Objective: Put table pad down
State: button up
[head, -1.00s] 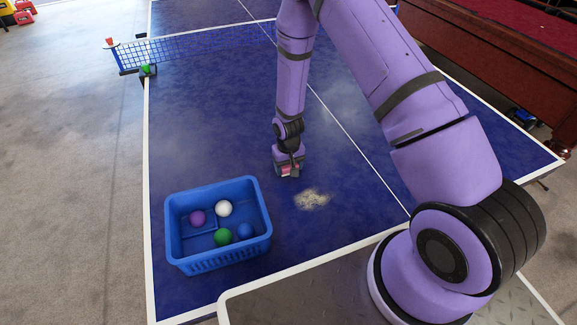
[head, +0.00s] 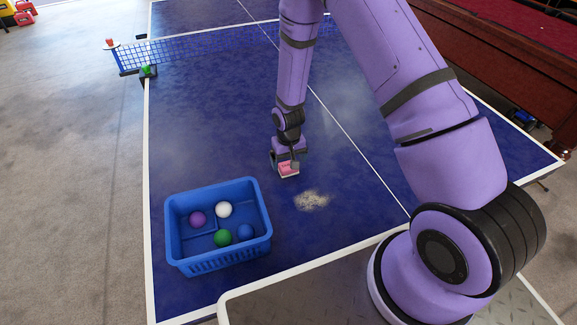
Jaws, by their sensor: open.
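The table pad (head: 288,170) is a small pink-red block with pale edges. It shows in the head view on the blue ping-pong table (head: 210,120), just left of the white centre line. It appears to lie flat on the surface. My gripper (head: 286,162) points down right over the pad. Its dark fingers are open and stand at either side of the pad. The pad's far side is hidden by the gripper. A pale dusty patch (head: 311,200) lies on the table just to the near right of the pad.
A blue basket (head: 219,264) with several balls stands on the table at the near left. The net (head: 200,46) crosses the table behind my gripper. A green object (head: 146,71) sits at the net's left end. Table around the patch is clear.

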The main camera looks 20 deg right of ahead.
notch_tip(320, 180, up, 8)
jog(key=shift+r, duration=0.25)
notch_tip(320, 180, up, 13)
jog(key=t, duration=0.1)
send_over(288, 165)
jog(key=d, duration=0.2)
jog(key=s+d+r+t, duration=0.1)
jog(key=s+r, duration=0.3)
jog(key=r, duration=0.3)
jog(key=s+d+r+t, duration=0.1)
jog(key=s+r, duration=0.2)
jog(key=r, duration=0.4)
jog(key=s+d+r+t, duration=0.1)
jog(key=s+r, duration=0.6)
jog(key=s, duration=0.4)
jog(key=s+d+r+t, duration=0.1)
jog(key=s+d+r, duration=0.1)
jog(key=s+r, duration=0.4)
jog(key=s, duration=0.5)
jog(key=shift+r, duration=0.4)
jog(key=shift+o, duration=0.5)
